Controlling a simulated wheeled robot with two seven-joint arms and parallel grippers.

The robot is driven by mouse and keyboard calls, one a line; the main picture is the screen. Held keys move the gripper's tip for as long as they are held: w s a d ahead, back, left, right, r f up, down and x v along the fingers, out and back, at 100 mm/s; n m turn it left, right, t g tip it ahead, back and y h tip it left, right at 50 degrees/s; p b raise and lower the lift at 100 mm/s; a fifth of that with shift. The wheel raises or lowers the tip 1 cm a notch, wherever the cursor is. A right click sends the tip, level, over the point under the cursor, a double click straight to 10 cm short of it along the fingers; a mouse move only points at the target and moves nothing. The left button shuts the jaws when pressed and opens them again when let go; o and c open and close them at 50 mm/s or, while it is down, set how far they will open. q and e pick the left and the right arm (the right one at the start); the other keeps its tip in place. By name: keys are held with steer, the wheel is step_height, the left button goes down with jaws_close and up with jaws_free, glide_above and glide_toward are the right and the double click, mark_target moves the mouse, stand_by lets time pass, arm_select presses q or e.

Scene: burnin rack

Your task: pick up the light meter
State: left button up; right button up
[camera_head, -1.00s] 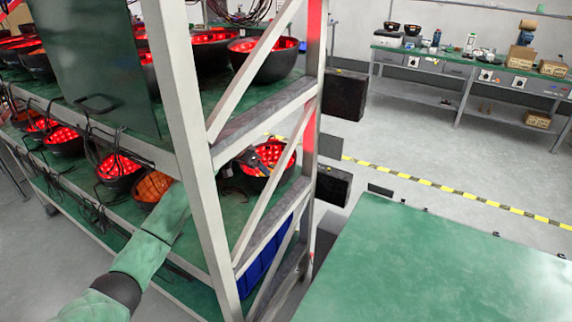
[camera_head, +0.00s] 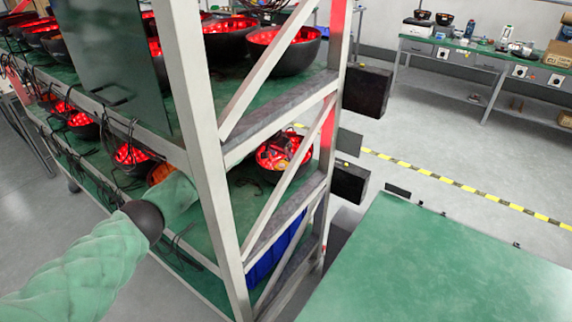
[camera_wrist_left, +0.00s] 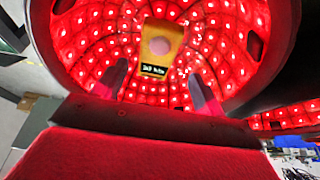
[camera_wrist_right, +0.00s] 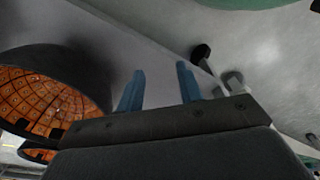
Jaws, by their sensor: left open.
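The light meter (camera_wrist_left: 161,48) is a yellow-orange device with a pale round dome and a small dark display. In the left wrist view it is inside a black bowl (camera_wrist_left: 48,50) lined with glowing red lights. My left gripper (camera_wrist_left: 159,72) is open, its fingers apart on either side of the meter's lower end, with no clear contact. In the head view my left arm passes behind the rack post, and the left gripper (camera_head: 270,157) is small at the lit bowl (camera_head: 301,172). My right gripper (camera_wrist_right: 161,78) is open and empty; it is outside the head view.
The rack (camera_head: 215,190) has pale posts, diagonal braces and green shelves holding several lit bowls, with hanging cables. A green table top (camera_head: 440,265) is at the lower right. A bench (camera_head: 470,55) with equipment stands at the back. In the right wrist view an orange-lit bowl (camera_wrist_right: 45,90) is at left.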

mark_target(286, 162)
arm_select(q)
steer(key=p+x, duration=0.1)
steer(key=x, duration=0.1)
steer(key=shift+d+f+p, duration=0.35)
steer(key=shift+d, duration=0.05)
steer(key=shift+w+f, duration=0.15)
steer(key=shift+f, duration=0.5)
arm_select(e)
steer(key=f, duration=0.1)
steer(key=s+d+f, duration=0.1)
steer(key=f, duration=0.1)
steer(key=s+f, duration=0.1)
steer(key=shift+d+f, duration=0.3)
steer(key=shift+d, duration=0.05)
arm_select(q)
steer(key=c, duration=1.1)
steer(key=shift+c, duration=0.5)
arm_select(e)
steer(key=shift+d, duration=0.1)
arm_select(q)
steer(key=shift+r, duration=0.2)
arm_select(e)
steer(key=shift+f, duration=0.1)
